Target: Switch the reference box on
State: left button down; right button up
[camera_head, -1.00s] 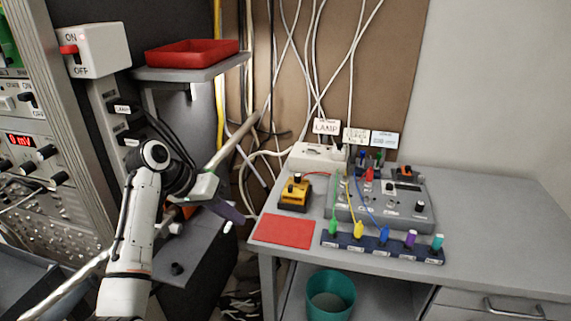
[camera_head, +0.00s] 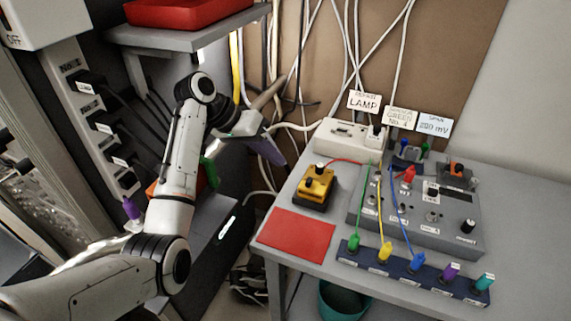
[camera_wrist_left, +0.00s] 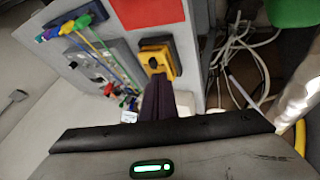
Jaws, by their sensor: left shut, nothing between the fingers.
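A small yellow box (camera_head: 315,188) with a black knob on top stands on the grey table, with a red wire running towards a grey panel box (camera_head: 421,222). I cannot tell which of them is the reference box, or whether either is on. My left gripper (camera_head: 270,152) is shut and empty, in the air left of the yellow box. In the left wrist view, its dark fingers (camera_wrist_left: 158,98) point at the yellow box (camera_wrist_left: 157,57), overlapping its lower edge; the gap is hard to judge. My right gripper is not in view.
A red mat (camera_head: 297,235) lies in front of the yellow box. A dark blue strip (camera_head: 404,268) holds several coloured plugs. A white power strip (camera_head: 338,136) and hanging cables are behind. A shelf with a red tray (camera_head: 190,10) is above left. A teal bin (camera_head: 338,302) stands below the table.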

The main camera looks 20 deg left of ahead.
aim_at(309, 182)
pick_arm(q)
jog(key=x, duration=0.9)
jog(key=shift+w+f, duration=0.1)
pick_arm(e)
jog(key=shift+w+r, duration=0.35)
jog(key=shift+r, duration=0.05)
pick_arm(q)
jog(key=shift+d, duration=0.1)
